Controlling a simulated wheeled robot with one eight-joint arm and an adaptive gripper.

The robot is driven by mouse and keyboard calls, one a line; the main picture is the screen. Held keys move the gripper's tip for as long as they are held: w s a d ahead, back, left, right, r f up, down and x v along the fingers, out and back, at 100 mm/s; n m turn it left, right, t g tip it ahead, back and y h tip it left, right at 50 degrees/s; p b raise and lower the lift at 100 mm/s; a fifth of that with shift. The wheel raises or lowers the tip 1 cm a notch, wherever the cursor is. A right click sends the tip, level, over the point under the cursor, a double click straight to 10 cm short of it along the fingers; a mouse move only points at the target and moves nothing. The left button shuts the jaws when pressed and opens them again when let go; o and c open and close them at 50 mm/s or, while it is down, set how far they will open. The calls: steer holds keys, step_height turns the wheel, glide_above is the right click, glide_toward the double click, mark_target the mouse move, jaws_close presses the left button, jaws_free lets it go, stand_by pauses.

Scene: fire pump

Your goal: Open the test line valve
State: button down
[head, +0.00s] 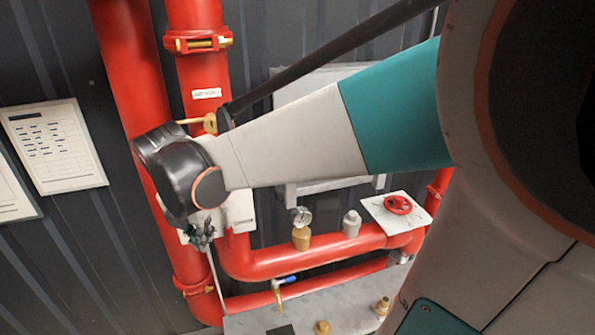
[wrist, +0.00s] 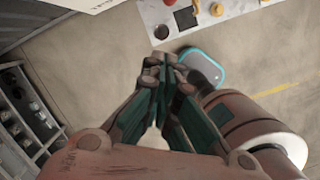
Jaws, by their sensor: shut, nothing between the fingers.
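I cannot tell for certain which valve is the test line valve. In the head view, a blue-handled lever valve (head: 284,280) sits on the lower thin red pipe. A red handwheel (head: 398,204) stands in front of a white plate at the right end of the thicker pipe. My gripper (head: 201,236) hangs below my dark wrist, in front of the left red pipe and to the left of and above the blue lever, apart from it. In the wrist view my gripper (wrist: 164,62) has its fingers together with nothing between them. No valve shows clearly there.
A grey surface (head: 345,303) with brass fittings lies below. Sheets (head: 54,145) hang on the dark wall. The wrist view shows a control panel (wrist: 240,8), shelves (wrist: 28,118) and open floor.

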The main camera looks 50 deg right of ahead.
mark_target(228, 228)
steer(key=w+d+f, duration=0.2)
steer(key=d+f, duration=0.3)
steer(key=f, duration=0.4)
steer(key=shift+w+d+b, duration=0.2)
steer(key=shift+w+b, duration=0.15)
steer(key=shift+b, duration=0.05)
steer(key=shift+f, duration=0.1)
steer(key=shift+s+d+f+b, duration=0.1)
steer(key=shift+d+b, duration=0.25)
steer(key=shift+d, duration=0.25)
